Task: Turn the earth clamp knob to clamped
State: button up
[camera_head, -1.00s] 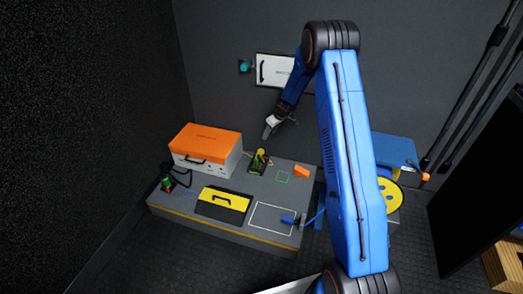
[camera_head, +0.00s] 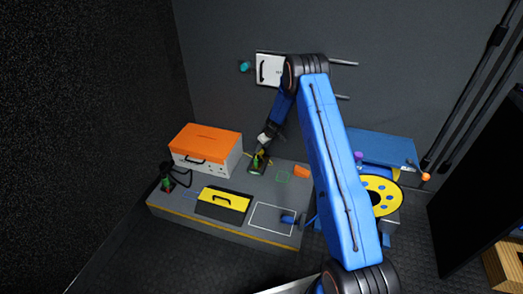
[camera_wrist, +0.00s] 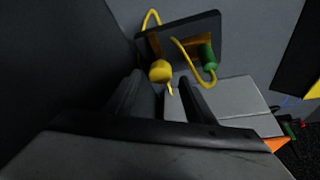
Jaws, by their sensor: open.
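A yellow knob (camera_wrist: 160,71) with a small pointer, apparently the earth clamp knob, sits on a dark plate (camera_wrist: 208,27) in the wrist view. A green cylinder (camera_wrist: 207,55) stands beside it, with a yellow cable looping around. My gripper (camera_wrist: 160,82) is open, with one finger on either side of the knob's line. I cannot tell whether the fingers touch it. In the head view my gripper (camera_head: 263,147) is right above the small clamp unit (camera_head: 257,168) on the grey platform (camera_head: 180,209), hiding most of its yellow parts.
An orange-topped white case (camera_head: 207,142) stands left of the clamp unit. A yellow reel (camera_head: 380,196) stands beyond my arm. A white panel (camera_head: 268,68) is on the wall.

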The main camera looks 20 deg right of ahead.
jog(key=shift+x, duration=0.9)
jog(key=c, duration=1.1)
jog(key=shift+o, duration=0.2)
